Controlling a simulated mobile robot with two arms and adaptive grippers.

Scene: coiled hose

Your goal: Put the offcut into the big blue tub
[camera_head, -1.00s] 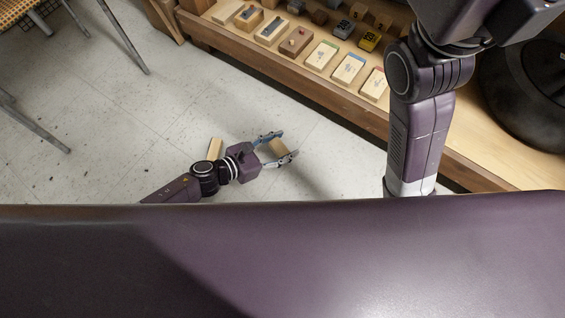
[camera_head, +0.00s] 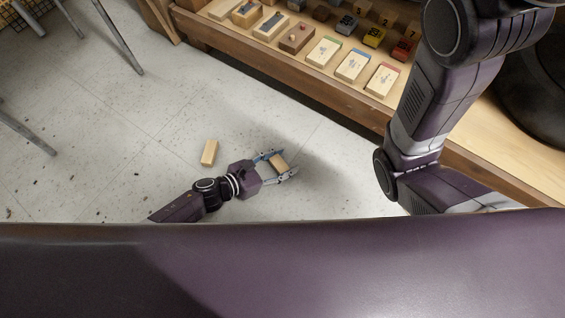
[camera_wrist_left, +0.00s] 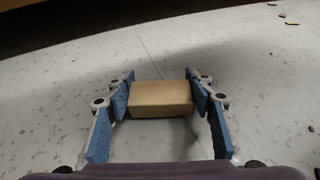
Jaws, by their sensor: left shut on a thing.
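My left gripper (camera_head: 278,165) is shut on a small pale wooden block, the offcut (camera_head: 279,162), low over the floor. In the left wrist view the block (camera_wrist_left: 160,98) lies crosswise between the blue finger pads (camera_wrist_left: 160,102), with a pad at each end. I cannot tell how high it is off the floor. A second, similar wooden block (camera_head: 209,152) lies on the floor to the left of the gripper. The big blue tub is not in view. My right arm shows at the right, but its gripper does not.
A low wooden shelf (camera_head: 290,75) with several blocks and small items runs along the back and right. Metal furniture legs (camera_head: 118,38) stand at the upper left. The speckled floor (camera_head: 110,130) left of the blocks is mostly clear.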

